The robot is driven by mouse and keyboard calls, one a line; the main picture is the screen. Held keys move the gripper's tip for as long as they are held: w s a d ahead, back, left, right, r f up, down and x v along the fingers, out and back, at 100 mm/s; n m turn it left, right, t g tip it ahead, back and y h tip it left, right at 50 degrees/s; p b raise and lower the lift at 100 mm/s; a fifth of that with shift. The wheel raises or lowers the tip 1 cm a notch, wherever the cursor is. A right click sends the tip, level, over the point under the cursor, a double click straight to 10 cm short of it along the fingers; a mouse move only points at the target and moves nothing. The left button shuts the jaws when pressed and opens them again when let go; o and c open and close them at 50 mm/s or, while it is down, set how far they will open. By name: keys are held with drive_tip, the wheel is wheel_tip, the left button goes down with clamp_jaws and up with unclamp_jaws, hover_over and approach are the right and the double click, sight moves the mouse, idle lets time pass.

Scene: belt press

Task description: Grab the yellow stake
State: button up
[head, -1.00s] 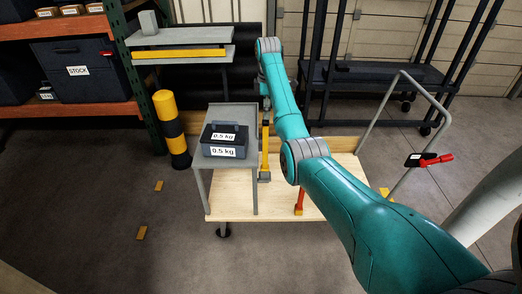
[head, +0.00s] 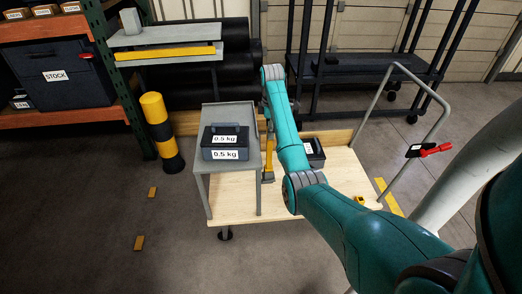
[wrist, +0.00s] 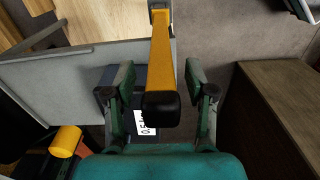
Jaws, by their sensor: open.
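The yellow stake (wrist: 160,55) with a black end cap (wrist: 161,108) runs down the middle of the wrist view. My gripper (wrist: 161,82) is open, with one finger on each side of the stake and a visible gap on both sides. The cap lies between the fingers in the picture; its exact depth is hard to tell. In the head view the stake (head: 268,158) stands upright on the cart (head: 240,209), just left of my arm. My gripper is not clearly visible there.
A grey stand (head: 201,180) beside the stake holds a dark 0.5 kg weight (head: 225,150). Another dark box (head: 315,153) sits on the cart right of my arm. A yellow-black post (head: 160,130) and a cart handle (head: 432,95) flank the cart.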

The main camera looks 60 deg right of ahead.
drive_tip(key=shift+f, duration=0.2)
drive_tip(key=shift+c, duration=0.2)
drive_tip(key=shift+a, duration=0.1)
clamp_jaws()
